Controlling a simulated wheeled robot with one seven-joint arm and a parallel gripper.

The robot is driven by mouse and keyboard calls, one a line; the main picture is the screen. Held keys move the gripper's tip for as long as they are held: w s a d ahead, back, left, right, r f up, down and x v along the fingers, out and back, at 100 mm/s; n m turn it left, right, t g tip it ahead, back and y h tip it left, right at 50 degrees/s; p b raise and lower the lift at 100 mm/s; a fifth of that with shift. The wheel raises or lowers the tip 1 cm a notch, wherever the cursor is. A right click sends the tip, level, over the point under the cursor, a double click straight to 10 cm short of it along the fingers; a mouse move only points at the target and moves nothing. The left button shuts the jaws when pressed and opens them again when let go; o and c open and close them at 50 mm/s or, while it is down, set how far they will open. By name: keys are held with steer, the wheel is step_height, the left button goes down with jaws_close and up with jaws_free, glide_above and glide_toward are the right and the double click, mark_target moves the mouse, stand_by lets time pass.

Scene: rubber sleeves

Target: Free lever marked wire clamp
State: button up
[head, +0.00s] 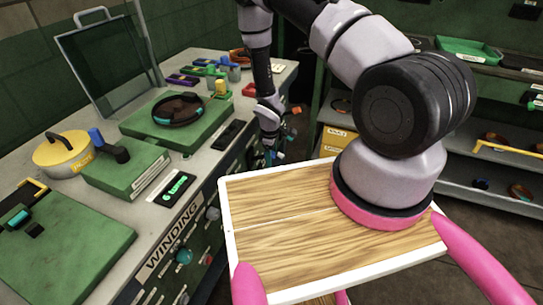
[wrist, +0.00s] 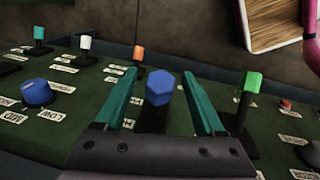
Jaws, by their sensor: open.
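In the wrist view, my gripper (wrist: 159,74) is open, its two teal fingers apart. A lever with a blue cap (wrist: 159,88) stands between the fingers in the picture, with a gap on each side; its base is partly hidden by the gripper body. I cannot read which label says wire clamp. In the head view my gripper (head: 273,156) is small, beside the bench front.
A blue rotary knob (wrist: 37,92) and a red button (wrist: 285,104) sit on the panel. The bench (head: 165,205) bears green blocks and a yellow-lidded pot (head: 63,151). My wooden-topped base fills the front. Shelves (head: 480,165) stand at right.

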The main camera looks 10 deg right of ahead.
jaws_close()
stand_by(1.4)
